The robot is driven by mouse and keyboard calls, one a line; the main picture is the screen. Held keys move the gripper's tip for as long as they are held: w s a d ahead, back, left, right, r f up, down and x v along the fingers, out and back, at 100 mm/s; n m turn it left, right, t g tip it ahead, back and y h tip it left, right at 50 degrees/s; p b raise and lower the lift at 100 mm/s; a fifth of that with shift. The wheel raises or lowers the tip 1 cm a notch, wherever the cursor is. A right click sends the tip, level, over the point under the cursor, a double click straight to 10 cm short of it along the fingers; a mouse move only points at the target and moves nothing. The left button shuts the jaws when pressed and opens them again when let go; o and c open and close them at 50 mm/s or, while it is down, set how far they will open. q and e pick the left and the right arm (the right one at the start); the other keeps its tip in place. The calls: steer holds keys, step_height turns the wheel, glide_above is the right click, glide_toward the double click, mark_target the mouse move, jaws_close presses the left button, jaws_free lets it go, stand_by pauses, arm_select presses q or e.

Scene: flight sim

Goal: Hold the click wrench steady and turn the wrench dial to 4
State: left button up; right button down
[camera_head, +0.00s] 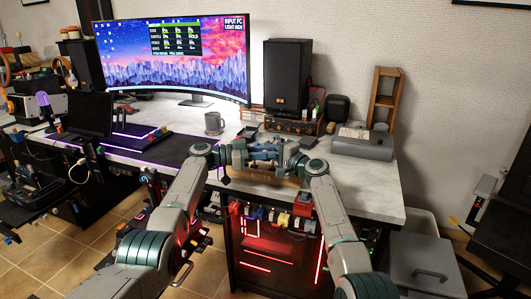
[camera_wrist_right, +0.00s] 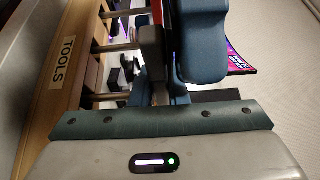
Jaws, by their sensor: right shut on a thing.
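My right gripper (camera_head: 290,156) is at the wooden tool rack on the front edge of the desk. In the right wrist view its blue-grey fingers (camera_wrist_right: 178,60) are closed on a slim bar, seemingly the click wrench (camera_wrist_right: 153,45), which shows a reddish-brown edge. Much of the wrench is hidden by the fingers. My left gripper (camera_head: 238,156) is close beside the right one, over the rack. Its fingertips are too small and overlapped to read. The wrench dial cannot be made out in either view.
The wooden rack labelled TOOLS (camera_wrist_right: 62,60) has horizontal metal rods beside my right gripper. A grey mug (camera_head: 214,122), a monitor (camera_head: 172,58), a black speaker (camera_head: 287,74) and a grey case (camera_head: 362,142) stand on the desk. Several small tools hang below the front edge.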

arm_select(q)
steer(key=shift+r, duration=0.1)
steer(key=s+a, duration=0.2)
steer(key=a, duration=1)
steer(key=shift+s, duration=0.15)
steer(key=shift+o, duration=0.2)
